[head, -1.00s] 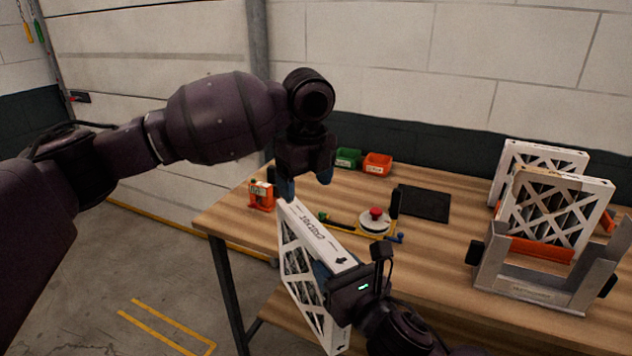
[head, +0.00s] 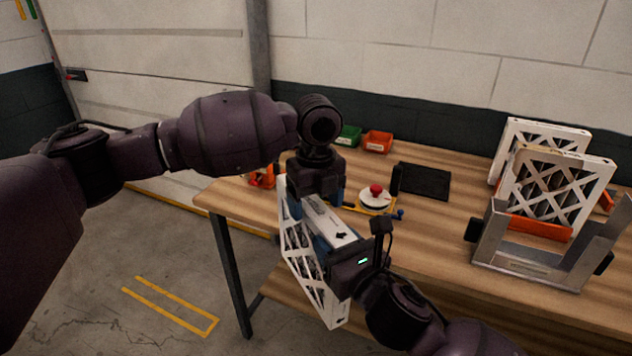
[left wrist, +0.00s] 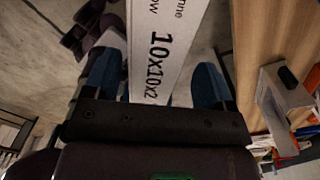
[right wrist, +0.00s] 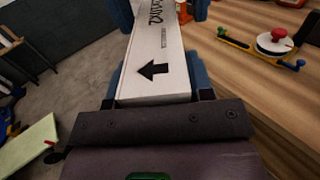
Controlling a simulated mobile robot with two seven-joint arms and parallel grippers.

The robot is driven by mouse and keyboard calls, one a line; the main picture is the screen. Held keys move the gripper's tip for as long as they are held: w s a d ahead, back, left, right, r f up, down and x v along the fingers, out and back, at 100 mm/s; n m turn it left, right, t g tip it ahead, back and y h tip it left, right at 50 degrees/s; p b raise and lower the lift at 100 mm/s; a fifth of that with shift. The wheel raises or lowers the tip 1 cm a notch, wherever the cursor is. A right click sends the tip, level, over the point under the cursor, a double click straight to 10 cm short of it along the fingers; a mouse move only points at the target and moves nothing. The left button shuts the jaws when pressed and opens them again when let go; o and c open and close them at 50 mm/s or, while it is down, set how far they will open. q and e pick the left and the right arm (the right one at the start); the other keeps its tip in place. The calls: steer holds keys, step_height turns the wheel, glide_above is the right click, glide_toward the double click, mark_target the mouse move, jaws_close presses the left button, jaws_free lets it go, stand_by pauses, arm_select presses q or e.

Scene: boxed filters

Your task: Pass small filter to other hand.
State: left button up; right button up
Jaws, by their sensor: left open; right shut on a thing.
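The small filter (head: 308,262) is a white cardboard frame with a lattice face, held in the air in front of the table's near left edge. My right gripper (head: 335,262) is shut on its near end; the right wrist view shows the edge with a black arrow (right wrist: 153,72) between the blue fingers. My left gripper (head: 312,200) is open above the filter's far end. In the left wrist view, its blue fingers stand either side of the filter edge (left wrist: 158,50) printed "10x10x2", with a gap visible at the right finger.
The wooden table (head: 440,225) carries a metal holder (head: 530,265) and more white filters (head: 560,190) at right. A red-knobbed tool (head: 375,190), black pad (head: 424,181), green bin (head: 348,136) and orange bin (head: 377,141) lie behind the grippers.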

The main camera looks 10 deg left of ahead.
mark_target(311, 248)
arm_select(q)
steer(key=shift+f, duration=1.3)
steer(key=c, duration=0.9)
steer(key=shift+c, duration=1.1)
arm_select(e)
steer(key=o, duration=0.8)
steer(key=shift+s+a, duration=0.1)
steer(key=shift+c, duration=0.2)
steer(key=o, duration=0.5)
